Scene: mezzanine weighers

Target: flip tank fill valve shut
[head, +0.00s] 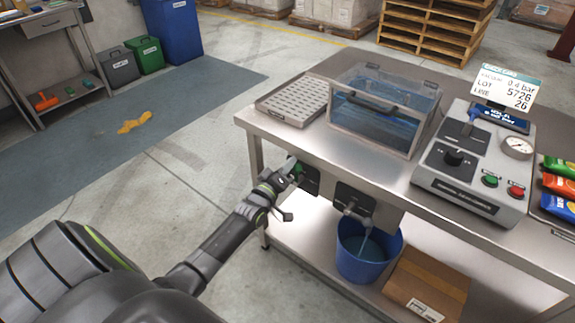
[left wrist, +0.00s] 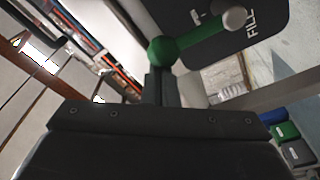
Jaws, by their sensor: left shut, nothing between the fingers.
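The tank fill valve has a green lever (left wrist: 195,41) with a round green end, on a black plate (left wrist: 262,22) lettered FILL. In the head view the green part (head: 299,168) shows at the bench's front edge, partly hidden by my gripper. My left gripper (head: 292,168) is at the valve. In the left wrist view its shut, empty fingers (left wrist: 161,88) point at the lever's round end, very close to it; I cannot tell whether they touch. The clear-lidded tank (head: 383,112) stands on the bench above, with blue liquid inside. My right gripper is not in view.
A second black valve plate (head: 354,199) with a grey tap sits right of the fill valve, over a blue bucket (head: 369,250) on the lower shelf. A cardboard box (head: 427,283) is beside the bucket. A control box (head: 475,165) stands on the steel bench (head: 338,148). Floor to the left is open.

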